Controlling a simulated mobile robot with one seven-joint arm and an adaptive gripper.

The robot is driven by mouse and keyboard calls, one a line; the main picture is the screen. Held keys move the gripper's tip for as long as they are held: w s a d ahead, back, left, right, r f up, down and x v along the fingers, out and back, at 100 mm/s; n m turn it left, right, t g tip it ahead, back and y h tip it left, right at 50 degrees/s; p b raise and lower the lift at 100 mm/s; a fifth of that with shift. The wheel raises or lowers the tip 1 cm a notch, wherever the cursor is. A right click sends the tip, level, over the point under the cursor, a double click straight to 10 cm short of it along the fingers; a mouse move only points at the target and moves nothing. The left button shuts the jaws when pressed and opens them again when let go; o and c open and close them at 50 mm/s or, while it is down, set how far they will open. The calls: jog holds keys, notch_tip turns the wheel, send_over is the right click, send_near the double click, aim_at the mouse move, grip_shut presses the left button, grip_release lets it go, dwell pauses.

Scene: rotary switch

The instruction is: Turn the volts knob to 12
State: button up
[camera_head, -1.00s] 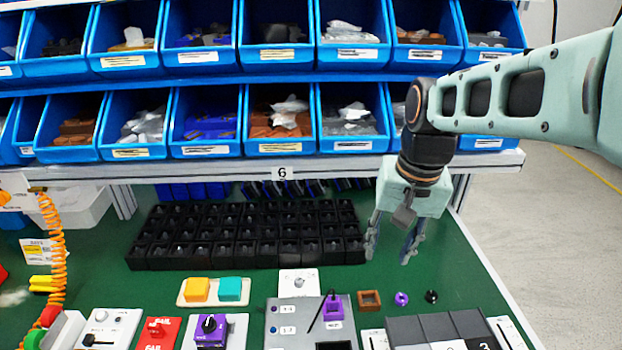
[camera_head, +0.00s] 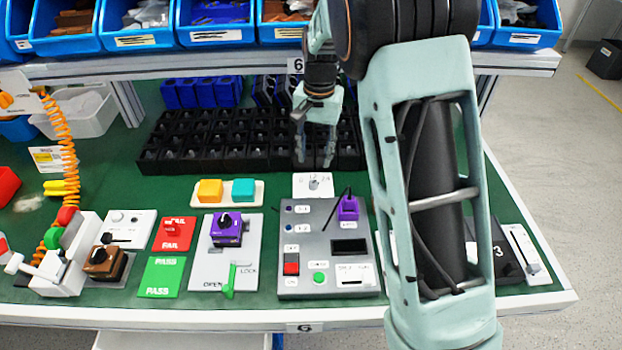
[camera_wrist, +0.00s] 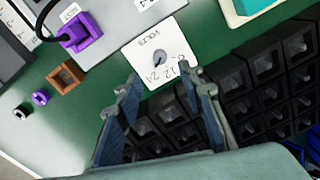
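The volts knob (camera_head: 314,184) is a small grey round knob on a white plate (camera_head: 300,192) behind the grey test panel. In the wrist view the knob (camera_wrist: 159,57) sits mid-plate, with VOLTS printed on one side and numbers including 12 and 24 on the other. Its pointer direction is too small to tell. My gripper (camera_head: 314,163) hangs fingers down over the black bin grid, just behind the plate. In the wrist view my gripper's (camera_wrist: 170,90) two fingers are apart with nothing between them. The knob lies ahead of the fingertips, not touched.
The grey test panel (camera_head: 300,245) with a purple socket (camera_head: 348,208) and black cable stands in front of the plate. Yellow and teal buttons (camera_head: 228,192) lie to its left. The black bin grid (camera_head: 220,150) is behind. Blue bins (camera_head: 213,20) fill the shelf above.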

aim_at(313, 182)
notch_tip(313, 182, down, 9)
jog(key=shift+a+f, duration=0.1)
jog(key=shift+a, duration=0.05)
jog(key=shift+c, duration=0.4)
grip_shut()
